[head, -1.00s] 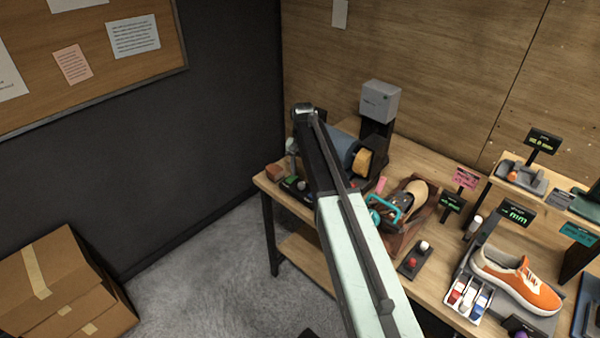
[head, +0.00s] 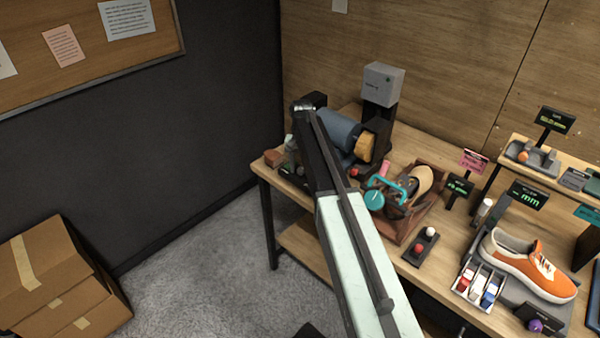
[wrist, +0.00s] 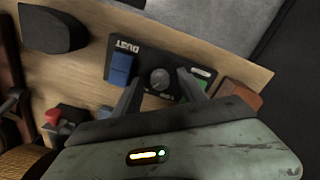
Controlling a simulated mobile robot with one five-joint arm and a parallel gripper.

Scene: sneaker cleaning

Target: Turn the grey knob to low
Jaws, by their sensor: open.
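The grey knob (wrist: 160,79) is round and sits on a dark panel (wrist: 147,58) marked "DUST" in the wrist view. My gripper (wrist: 160,84) is open, with one finger on each side of the knob in the picture. Whether the fingers touch it is not clear. I cannot read the knob's setting. In the head view my arm covers most of the panel and the knob is hidden.
A brown block (wrist: 239,98) lies close to the right finger. A red button (wrist: 54,117) is at left. In the head view, a blue drum machine (head: 341,130), a wooden tool tray (head: 412,233) and an orange sneaker (head: 527,267) crowd the table.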

